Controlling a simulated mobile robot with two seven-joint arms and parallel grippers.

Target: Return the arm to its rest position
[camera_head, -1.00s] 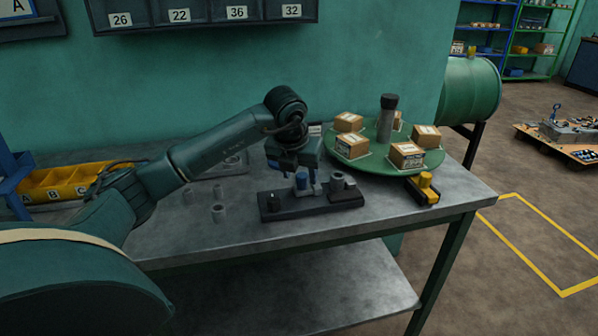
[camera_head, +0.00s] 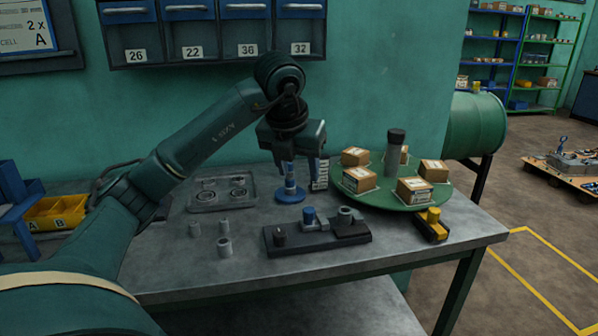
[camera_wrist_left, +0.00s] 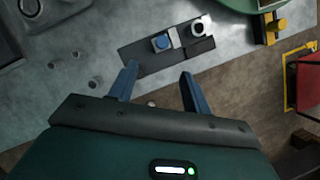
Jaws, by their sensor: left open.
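My left gripper (camera_head: 297,164) hangs above the workbench (camera_head: 400,237), pointing down. In the left wrist view, its two blue fingers (camera_wrist_left: 157,76) are apart with nothing between them. The arm reaches in from the left, bent at a raised elbow. Below and in front of the gripper, a black fixture block (camera_head: 318,240) holds a blue-topped part (camera_head: 308,216) and a grey ring-shaped part (camera_head: 345,217). The gripper is clear of these parts. My right gripper is not in view.
A green turntable (camera_head: 405,198) with several cardboard boxes stands right of the gripper. A blue round-based stand (camera_head: 287,196) is close behind the fingers. Several grey cylinders (camera_head: 224,246) stand left of the fixture. Drawers (camera_head: 190,30) hang on the wall above; a yellow bin (camera_head: 60,212) is at left.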

